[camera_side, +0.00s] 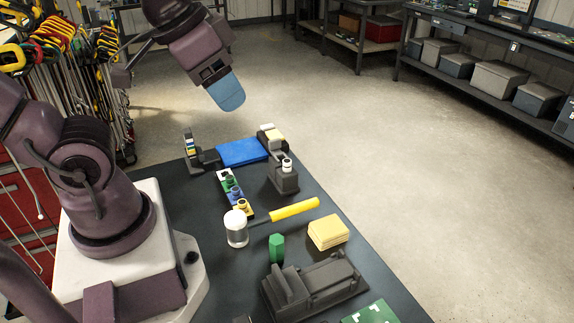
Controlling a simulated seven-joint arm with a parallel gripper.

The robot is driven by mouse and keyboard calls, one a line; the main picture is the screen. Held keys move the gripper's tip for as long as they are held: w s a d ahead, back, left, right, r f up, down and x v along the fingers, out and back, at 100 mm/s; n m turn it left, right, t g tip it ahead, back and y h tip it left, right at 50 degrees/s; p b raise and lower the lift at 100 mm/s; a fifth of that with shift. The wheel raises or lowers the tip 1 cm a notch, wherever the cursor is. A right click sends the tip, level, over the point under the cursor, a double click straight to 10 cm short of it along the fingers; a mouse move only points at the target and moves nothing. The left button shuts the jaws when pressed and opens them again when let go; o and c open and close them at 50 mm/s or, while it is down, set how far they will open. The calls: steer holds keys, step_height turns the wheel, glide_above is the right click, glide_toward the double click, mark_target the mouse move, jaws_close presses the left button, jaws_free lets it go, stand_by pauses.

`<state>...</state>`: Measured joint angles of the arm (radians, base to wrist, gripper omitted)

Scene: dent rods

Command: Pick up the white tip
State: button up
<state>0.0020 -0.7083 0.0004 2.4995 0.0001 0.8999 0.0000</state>
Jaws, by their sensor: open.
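A small white tip (287,164) with a dark band stands upright on a dark block (285,181) near the far right part of the table. Several dark tips stand in a row on a strip with green, blue and yellow sections (236,194), to its left. My gripper (229,96), with blue fingers, hangs high above the far end of the table, up and left of the white tip. It is open and holds nothing that I can see. The fingers overlap in this view, so the gap between them is hidden.
A mallet with a white head (236,228) and yellow handle (295,209) lies nearer than the white tip. A blue pad (242,152) lies between dark fixtures behind. A green hexagonal piece (276,248), a yellow block (328,232) and a dark vise (315,285) stand nearer.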

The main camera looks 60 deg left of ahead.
steer(key=w+a+f+m+g, duration=0.1)
steer(key=w+f+g, duration=0.2)
steer(key=w+f, duration=0.15)
steer(key=m+g+y, duration=0.2)
steer(key=m+y, duration=0.3)
steer(key=m, duration=1.2)
glide_toward(289, 169)
steer(key=shift+x, duration=4.1)
steer(key=shift+r+h, duration=0.1)
steer(key=shift+h, duration=0.2)
jaws_close()
